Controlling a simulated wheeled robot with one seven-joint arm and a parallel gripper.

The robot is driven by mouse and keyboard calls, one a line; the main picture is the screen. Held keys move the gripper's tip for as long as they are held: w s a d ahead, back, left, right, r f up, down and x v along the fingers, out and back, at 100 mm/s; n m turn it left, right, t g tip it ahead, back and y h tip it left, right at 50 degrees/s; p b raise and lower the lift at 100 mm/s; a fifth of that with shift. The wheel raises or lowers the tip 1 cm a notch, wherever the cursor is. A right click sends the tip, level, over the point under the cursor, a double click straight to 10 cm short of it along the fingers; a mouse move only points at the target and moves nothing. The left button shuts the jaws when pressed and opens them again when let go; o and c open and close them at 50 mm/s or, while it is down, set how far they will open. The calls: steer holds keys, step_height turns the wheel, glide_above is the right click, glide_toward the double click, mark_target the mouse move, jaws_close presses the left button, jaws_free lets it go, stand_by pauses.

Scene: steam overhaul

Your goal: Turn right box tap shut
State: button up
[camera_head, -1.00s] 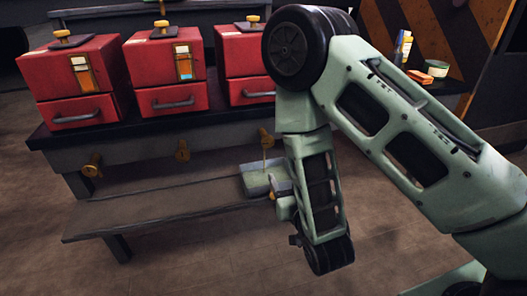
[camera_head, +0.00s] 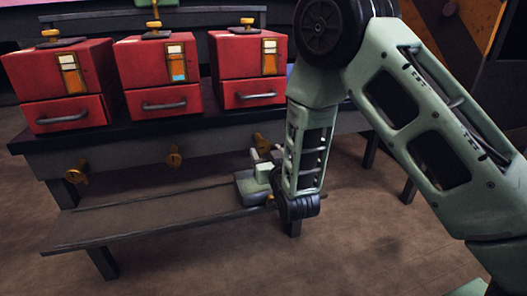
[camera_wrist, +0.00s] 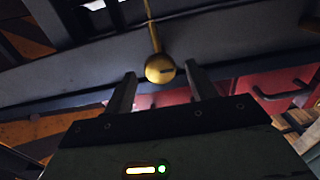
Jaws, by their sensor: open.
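The right box (camera_head: 247,68) is a red box with a drawer-like lower front and a grey handle. Its brass tap (camera_head: 261,142) sits on the bench front below it, partly hidden by my gripper (camera_head: 264,157). In the wrist view the tap (camera_wrist: 160,69) shows as a round brass knob with a dark slot and a thin yellowish line running from it to the top edge. My gripper (camera_wrist: 160,82) is open, its two fingers apart, with the knob in line with the gap just past the fingertips. I cannot tell whether they touch.
Two more red boxes (camera_head: 157,75) (camera_head: 68,83) stand to the left, with brass taps (camera_head: 174,158) (camera_head: 76,174) below them. The floor in front is clear.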

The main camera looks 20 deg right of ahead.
mark_target(264, 148)
steer(key=shift+w+b, duration=0.3)
steer(key=shift+w, duration=1.5)
steer(key=c, duration=0.9)
steer(key=shift+c, duration=0.2)
